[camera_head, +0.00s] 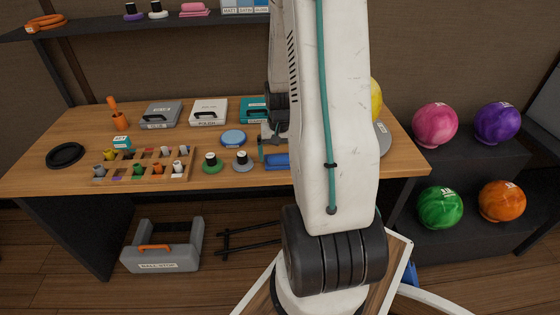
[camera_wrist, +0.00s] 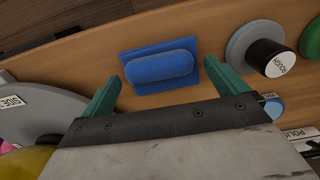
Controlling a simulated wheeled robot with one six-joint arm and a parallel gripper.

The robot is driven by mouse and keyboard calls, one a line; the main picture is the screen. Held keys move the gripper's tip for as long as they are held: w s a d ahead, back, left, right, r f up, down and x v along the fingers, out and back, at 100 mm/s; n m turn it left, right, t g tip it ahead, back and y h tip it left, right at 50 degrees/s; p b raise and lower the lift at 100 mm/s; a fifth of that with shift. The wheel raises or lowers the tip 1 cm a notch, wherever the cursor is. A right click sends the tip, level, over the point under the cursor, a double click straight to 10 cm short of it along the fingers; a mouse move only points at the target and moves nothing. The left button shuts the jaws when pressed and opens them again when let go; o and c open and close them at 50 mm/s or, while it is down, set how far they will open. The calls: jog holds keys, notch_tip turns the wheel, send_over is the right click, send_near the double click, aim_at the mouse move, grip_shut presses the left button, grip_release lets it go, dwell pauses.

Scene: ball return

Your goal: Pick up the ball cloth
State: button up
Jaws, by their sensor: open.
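The ball cloth appears to be the blue folded piece, a flat base with a rounded roll on top. It lies on the wooden table near the front edge, and shows in the wrist view (camera_wrist: 160,68) and partly in the head view (camera_head: 277,162). My gripper (camera_wrist: 158,82) has its two teal fingers spread apart, one toward each side of the cloth in the wrist view. Nothing is held between them. In the head view my gripper is mostly hidden behind my arm; a teal finger shows just above the cloth.
A grey-based pot labelled ROUGH (camera_wrist: 265,57) stands close beside the cloth, with a green-based one (camera_head: 212,162) beyond. A grey disc (camera_wrist: 40,108) and a yellow ball (camera_head: 376,100) are on the other side. A blue disc (camera_head: 233,138) and cases lie farther back.

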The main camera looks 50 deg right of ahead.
jog(key=c, duration=1.1)
jog(key=shift+o, duration=0.2)
